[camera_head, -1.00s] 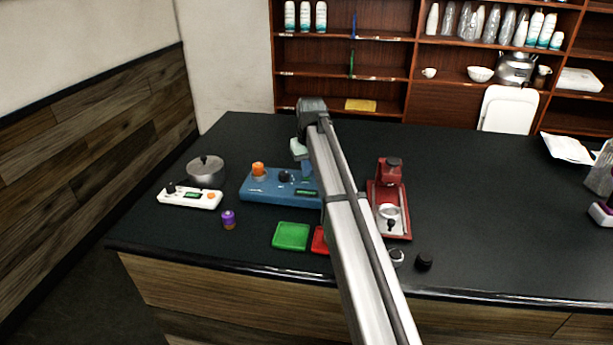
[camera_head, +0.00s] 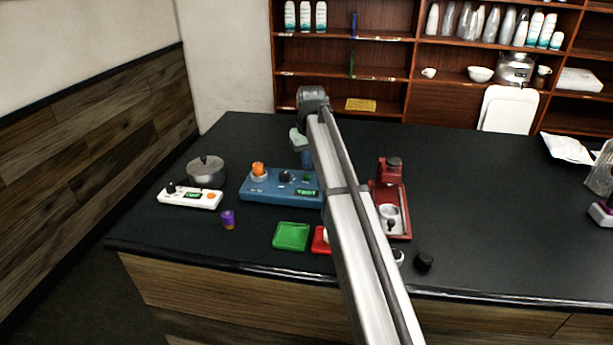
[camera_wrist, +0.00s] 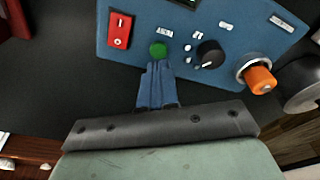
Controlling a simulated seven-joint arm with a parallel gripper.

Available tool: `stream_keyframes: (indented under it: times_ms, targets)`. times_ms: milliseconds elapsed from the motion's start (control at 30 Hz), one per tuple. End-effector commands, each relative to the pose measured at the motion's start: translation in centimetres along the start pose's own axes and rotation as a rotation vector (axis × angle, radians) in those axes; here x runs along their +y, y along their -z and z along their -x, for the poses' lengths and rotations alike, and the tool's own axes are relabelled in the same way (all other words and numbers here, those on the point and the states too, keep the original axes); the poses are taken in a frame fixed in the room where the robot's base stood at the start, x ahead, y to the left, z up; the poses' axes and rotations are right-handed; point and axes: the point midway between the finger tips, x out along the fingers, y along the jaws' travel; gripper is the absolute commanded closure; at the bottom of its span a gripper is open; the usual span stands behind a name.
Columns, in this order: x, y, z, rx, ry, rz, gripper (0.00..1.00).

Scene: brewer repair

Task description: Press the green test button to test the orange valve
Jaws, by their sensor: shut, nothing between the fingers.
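The blue test panel (camera_head: 270,196) lies on the dark counter, left of my arm. The orange valve (camera_head: 258,170) sits upright at its left end; it also shows in the wrist view (camera_wrist: 260,80), at the panel's right. The round green test button (camera_wrist: 158,49) is between a red switch (camera_wrist: 120,30) and a black knob (camera_wrist: 209,54). My gripper (camera_wrist: 157,66) is shut and empty, its blue fingertips right beside the green button in the wrist view. I cannot tell whether they touch it or hover. In the head view my gripper (camera_head: 307,160) is behind the panel's right end.
A white panel (camera_head: 190,197), a metal pot (camera_head: 206,170) and a purple cylinder (camera_head: 228,219) stand to the left. Green (camera_head: 291,236) and red (camera_head: 321,240) pads lie in front. A red machine (camera_head: 391,172) stands right, partly behind my arm. The counter further right is mostly clear.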

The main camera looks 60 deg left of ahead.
Motion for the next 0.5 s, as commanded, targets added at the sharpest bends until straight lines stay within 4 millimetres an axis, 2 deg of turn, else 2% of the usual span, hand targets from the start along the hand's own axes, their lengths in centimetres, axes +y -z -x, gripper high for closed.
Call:
stream_keyframes:
  times_ms: [200, 500]
  targets:
    - [0.00, 0.20, 1.20, 0.000, 0.000, 0.000, 1.00]
    - [0.00, 0.19, 1.31, 0.000, 0.000, 0.000, 1.00]
